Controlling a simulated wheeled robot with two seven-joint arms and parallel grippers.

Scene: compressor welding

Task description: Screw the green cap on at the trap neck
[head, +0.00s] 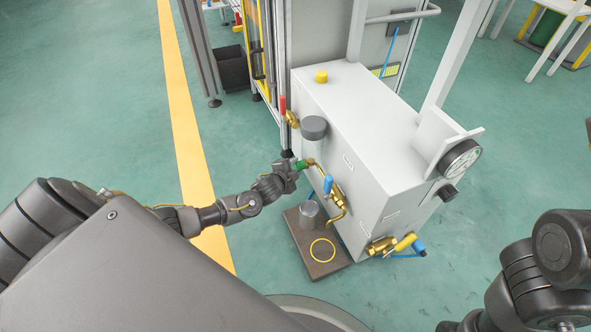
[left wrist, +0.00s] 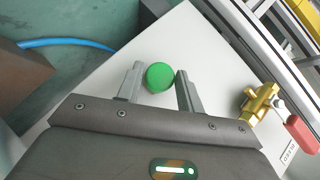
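The green cap (head: 302,164) is at my left gripper's tip in the head view, beside the open end of the curved brass trap neck (head: 312,163). In the left wrist view the round green cap (left wrist: 160,77) sits between the two grey fingertips, with a finger close against each side. My left gripper (head: 297,166) appears shut on it; the gripper also shows in the left wrist view (left wrist: 159,80). The cap hides the neck in the wrist view, so I cannot tell how far it is seated. Only my right arm shows, at the lower right; its gripper is out of frame.
The pale grey cabinet (head: 350,125) stands right of the gripper. Near the neck are a blue-handled valve (head: 328,185), a red-handled brass valve (head: 288,112) and a dark grey knob (head: 314,127). Below is a brown plate (head: 318,262) with a metal cylinder (head: 309,215) and yellow ring (head: 322,250).

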